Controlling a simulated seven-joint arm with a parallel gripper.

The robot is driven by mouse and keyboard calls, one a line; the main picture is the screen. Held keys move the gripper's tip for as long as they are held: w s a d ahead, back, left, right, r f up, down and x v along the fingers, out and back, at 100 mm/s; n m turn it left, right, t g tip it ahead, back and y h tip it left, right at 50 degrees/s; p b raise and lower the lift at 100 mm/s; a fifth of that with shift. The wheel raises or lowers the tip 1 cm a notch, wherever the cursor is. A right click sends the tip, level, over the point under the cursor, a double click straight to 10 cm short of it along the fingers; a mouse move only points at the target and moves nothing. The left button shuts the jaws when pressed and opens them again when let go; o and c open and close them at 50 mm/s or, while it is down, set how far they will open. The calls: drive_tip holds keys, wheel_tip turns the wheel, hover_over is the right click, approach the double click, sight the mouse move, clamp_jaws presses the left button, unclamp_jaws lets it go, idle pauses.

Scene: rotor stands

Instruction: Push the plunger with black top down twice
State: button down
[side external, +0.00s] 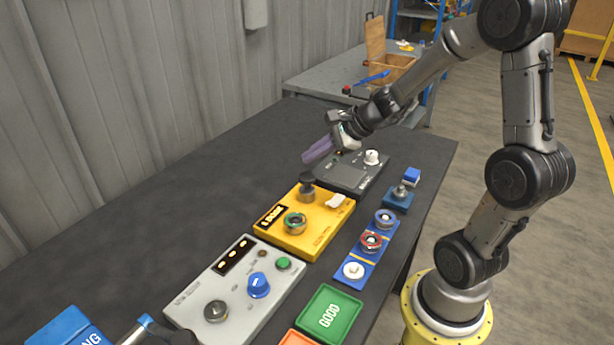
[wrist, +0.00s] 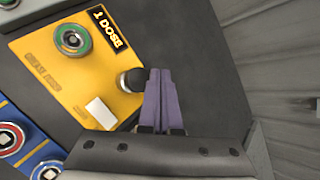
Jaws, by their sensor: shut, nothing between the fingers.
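The plunger with black top (side external: 307,184) stands upright on the yellow box (side external: 318,235) in the middle of the table. It also shows in the wrist view (wrist: 132,80), just left of the fingers. My gripper (side external: 318,150) has purple fingers and is shut and empty. In the side view it is above and behind the plunger, over the dark grey box. In the wrist view the closed fingertips (wrist: 159,72) appear beside the black top; I cannot tell the height gap. The yellow box also carries a green-ringed knob (side external: 295,222), a white rocker (side external: 335,201) and a label reading "1 DOSE".
A grey box with a blue knob (side external: 258,285) stands in front. A dark grey box (side external: 355,172) stands behind. A blue strip with round buttons (side external: 371,243) and a small blue block (side external: 398,199) lie right. The table's left side is bare beside the wall.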

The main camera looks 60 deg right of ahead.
sight(312, 177)
drive_tip(key=shift+r, duration=1.45)
idle(1.5)
wheel_tip(312, 177, up, 4)
drive_tip(key=shift+f, duration=0.1)
drive_tip(key=shift+f, duration=0.15)
drive_tip(key=shift+f, duration=4.3)
drive_tip(key=shift+f, duration=0.1)
drive_tip(key=shift+f, duration=0.3)
